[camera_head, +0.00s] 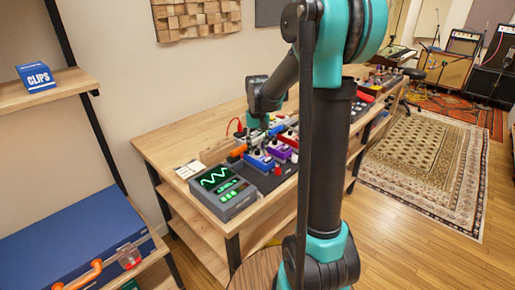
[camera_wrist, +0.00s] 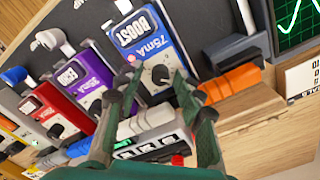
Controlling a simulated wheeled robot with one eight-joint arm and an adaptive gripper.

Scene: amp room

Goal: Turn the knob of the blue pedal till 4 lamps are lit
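The blue pedal (camera_wrist: 150,38), marked BOOST 75mA, lies on a dark board in the wrist view. Its dark round knob (camera_wrist: 160,73) shows between the tips of my gripper (camera_wrist: 153,76). The two fingers are apart, one on each side of the knob; I cannot tell whether they touch it. In the head view the blue pedal (camera_head: 259,161) is at the near end of the pedal row, with my gripper (camera_head: 256,138) over it, small and partly hidden. Which lamps of the task are lit cannot be made out.
A purple pedal (camera_wrist: 84,77) and a red pedal (camera_wrist: 52,108) stand beside the blue one. A pale box (camera_wrist: 160,148) with dark slots and a green light lies under my fingers. An orange plug (camera_wrist: 232,83) and a green-screened unit (camera_head: 222,190) are close by.

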